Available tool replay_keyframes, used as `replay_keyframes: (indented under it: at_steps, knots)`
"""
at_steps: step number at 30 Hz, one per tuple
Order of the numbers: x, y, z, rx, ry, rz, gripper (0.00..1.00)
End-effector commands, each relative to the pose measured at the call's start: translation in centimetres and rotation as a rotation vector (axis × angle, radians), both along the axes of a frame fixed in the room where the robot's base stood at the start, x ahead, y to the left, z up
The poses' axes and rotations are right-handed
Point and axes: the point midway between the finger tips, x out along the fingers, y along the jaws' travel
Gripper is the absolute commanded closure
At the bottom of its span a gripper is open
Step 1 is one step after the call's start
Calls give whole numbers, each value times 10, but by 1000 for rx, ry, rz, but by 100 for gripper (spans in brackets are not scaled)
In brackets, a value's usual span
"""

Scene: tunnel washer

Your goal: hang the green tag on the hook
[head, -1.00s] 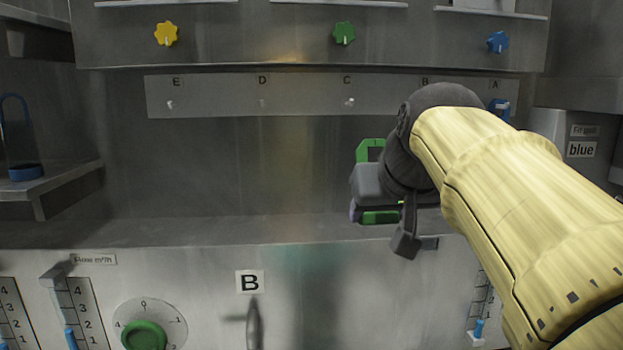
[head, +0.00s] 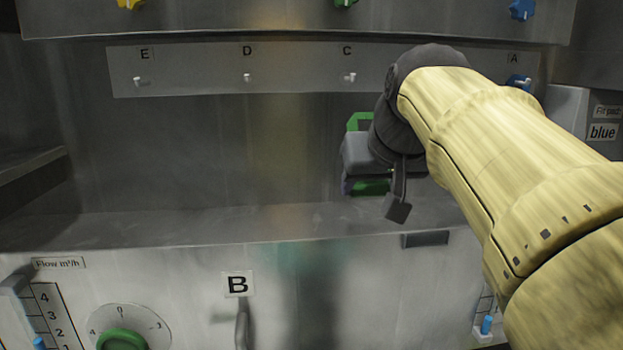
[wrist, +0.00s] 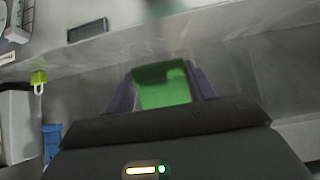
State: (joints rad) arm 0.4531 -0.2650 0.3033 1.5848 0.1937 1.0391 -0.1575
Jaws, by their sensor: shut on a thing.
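The green tag (head: 371,188) is between the fingers of my gripper (head: 350,182), which is shut on it. Another green part shows above the gripper in the head view. In the wrist view the green tag (wrist: 163,86) sits between the two dark purple fingers (wrist: 163,90). The hook strip (head: 195,83) runs above, with white pegs at E (head: 140,82), D (head: 247,78) and C (head: 349,77). My gripper is below peg C and slightly right of it, apart from the strip.
A ledge (head: 190,222) lies below my gripper, above the control panel with a green dial (head: 122,340). The recess left of my gripper is clear.

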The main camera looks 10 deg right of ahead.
Motion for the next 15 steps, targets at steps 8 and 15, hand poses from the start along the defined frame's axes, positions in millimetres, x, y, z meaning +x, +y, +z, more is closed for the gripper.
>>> replay_keyframes:
  at_steps: [8,15]
  knots:
    - [8,1,1,1,1,2,68]
    - [20,1,1,1,1,2,68]
